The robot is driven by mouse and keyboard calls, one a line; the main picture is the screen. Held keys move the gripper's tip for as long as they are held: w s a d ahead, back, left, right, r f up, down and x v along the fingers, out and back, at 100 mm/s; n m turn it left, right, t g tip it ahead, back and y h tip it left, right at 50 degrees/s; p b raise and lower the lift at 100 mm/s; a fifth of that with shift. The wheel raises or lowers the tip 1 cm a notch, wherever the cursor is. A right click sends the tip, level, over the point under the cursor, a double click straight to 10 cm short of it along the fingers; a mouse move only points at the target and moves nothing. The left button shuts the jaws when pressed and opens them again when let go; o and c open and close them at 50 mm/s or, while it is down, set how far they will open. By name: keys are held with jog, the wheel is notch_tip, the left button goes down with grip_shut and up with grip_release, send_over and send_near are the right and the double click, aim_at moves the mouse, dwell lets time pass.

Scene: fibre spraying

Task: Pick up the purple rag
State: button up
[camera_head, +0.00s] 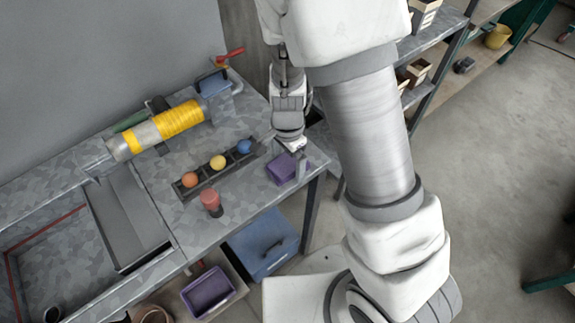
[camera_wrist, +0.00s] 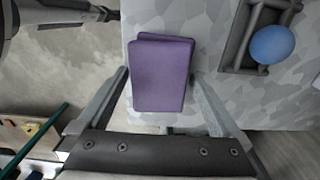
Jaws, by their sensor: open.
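The purple rag (camera_head: 281,168) lies folded on the grey mottled metal table (camera_head: 236,188), near its right end. In the wrist view the rag (camera_wrist: 162,74) is a folded purple rectangle, seen from above. My gripper (camera_wrist: 162,92) is open, with one finger on each side of the rag in the picture. In the head view my gripper (camera_head: 296,160) points down at the rag and partly hides it. I cannot tell whether the fingers touch the rag or the table.
A dark rack (camera_head: 217,169) with orange, yellow and blue balls stands left of the rag; the blue ball (camera_wrist: 271,44) shows in the wrist view. A red-topped cup (camera_head: 211,202) stands in front. A yellow-wrapped roller (camera_head: 178,119) lies at the back. The table edge is close.

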aim_at(287, 162)
jog(key=c, duration=1.2)
jog(key=shift+r, duration=0.15)
notch_tip(287, 162, up, 4)
jog(key=shift+r+p, duration=0.25)
jog(key=shift+p, duration=0.35)
jog(key=shift+s+d+r, duration=0.8)
jog(key=shift+s+r, duration=0.25)
jog(key=shift+s, duration=0.7)
jog(key=shift+s+d+r, duration=0.8)
jog(key=shift+s+r, duration=0.2)
jog(key=shift+s, duration=0.8)
jog(key=shift+s+d+r, duration=0.8)
jog(key=shift+s+r, duration=0.25)
jog(key=shift+s, duration=0.7)
